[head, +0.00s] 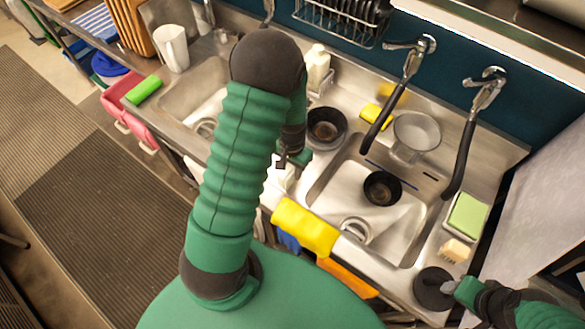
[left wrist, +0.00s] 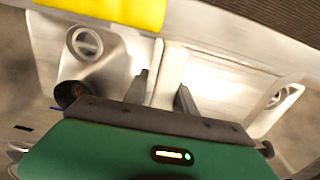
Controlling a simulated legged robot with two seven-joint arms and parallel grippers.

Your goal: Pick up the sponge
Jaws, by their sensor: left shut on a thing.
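A green sponge (head: 143,89) lies on the counter at the left, left of the left basin. A yellow sponge (head: 376,115) lies behind the right basin, and a light green sponge (head: 467,215) lies in a tray at the right. My left gripper (head: 289,160) is over the counter between the basins, away from these sponges. In the left wrist view (left wrist: 163,95) it is shut on a pale, whitish object (left wrist: 171,75) that I cannot identify. My right gripper (head: 452,287) is beside a round black thing (head: 432,289) at the lower right; its finger opening is unclear.
A yellow cloth (head: 305,228) hangs over the front edge. Black bowls stand on the divider (head: 326,127) and in the right basin (head: 383,188). Two tall taps (head: 408,70) rise behind it. A white pitcher (head: 171,48) stands at the back left.

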